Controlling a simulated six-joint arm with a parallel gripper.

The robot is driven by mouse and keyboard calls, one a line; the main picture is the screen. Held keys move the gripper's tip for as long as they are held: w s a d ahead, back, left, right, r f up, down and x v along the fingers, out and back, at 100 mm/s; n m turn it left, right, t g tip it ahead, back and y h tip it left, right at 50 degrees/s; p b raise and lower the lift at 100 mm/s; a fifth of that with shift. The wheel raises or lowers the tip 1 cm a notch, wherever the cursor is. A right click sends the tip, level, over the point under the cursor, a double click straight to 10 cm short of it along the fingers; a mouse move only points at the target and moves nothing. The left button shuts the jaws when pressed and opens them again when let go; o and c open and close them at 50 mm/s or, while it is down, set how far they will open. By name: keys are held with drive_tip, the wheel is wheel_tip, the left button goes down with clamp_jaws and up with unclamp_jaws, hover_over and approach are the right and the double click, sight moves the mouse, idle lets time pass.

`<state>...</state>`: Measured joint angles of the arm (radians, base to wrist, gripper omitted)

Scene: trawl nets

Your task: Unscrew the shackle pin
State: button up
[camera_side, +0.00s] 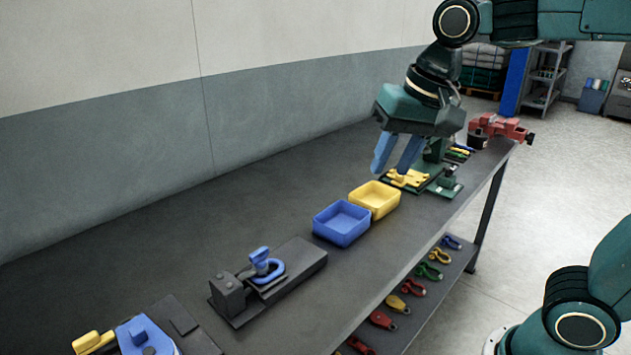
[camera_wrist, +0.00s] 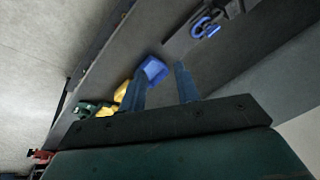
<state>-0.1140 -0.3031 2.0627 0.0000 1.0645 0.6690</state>
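A blue shackle (camera_side: 268,270) sits on a dark fixture plate (camera_side: 309,257) on the workbench, with a blue pin head (camera_side: 259,254) standing up from it. In the wrist view the blue shackle (camera_wrist: 206,24) shows at the top right. My gripper (camera_side: 397,173) has two blue fingers, apart and with nothing between them. It is well to the right of the shackle in the side view, above the green fixture. In the wrist view the fingers (camera_wrist: 160,78) also stand apart. Whether the pin is threaded in cannot be seen.
A blue tray (camera_side: 341,234) and a yellow tray (camera_side: 375,211) stand between the shackle and my gripper. A green fixture with yellow parts (camera_side: 409,178) and a red vise (camera_side: 497,127) are farther right. A blue and yellow device (camera_side: 146,335) is at lower left. The bench's back half is clear.

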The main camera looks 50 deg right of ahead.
drive_tip(key=w+a+m+g, duration=0.2)
drive_tip(key=w+a+m, duration=0.3)
drive_tip(key=w, duration=0.6)
drive_tip(key=m+g, duration=0.2)
drive_tip(key=m, duration=0.5)
hover_over(255, 254)
wheel_tip(255, 254, down, 7)
drive_tip(key=shift+r, duration=0.1)
wheel_tip(255, 254, down, 14)
drive_tip(key=shift+r, duration=0.1)
drive_tip(key=shift+c, duration=0.2)
clamp_jaws()
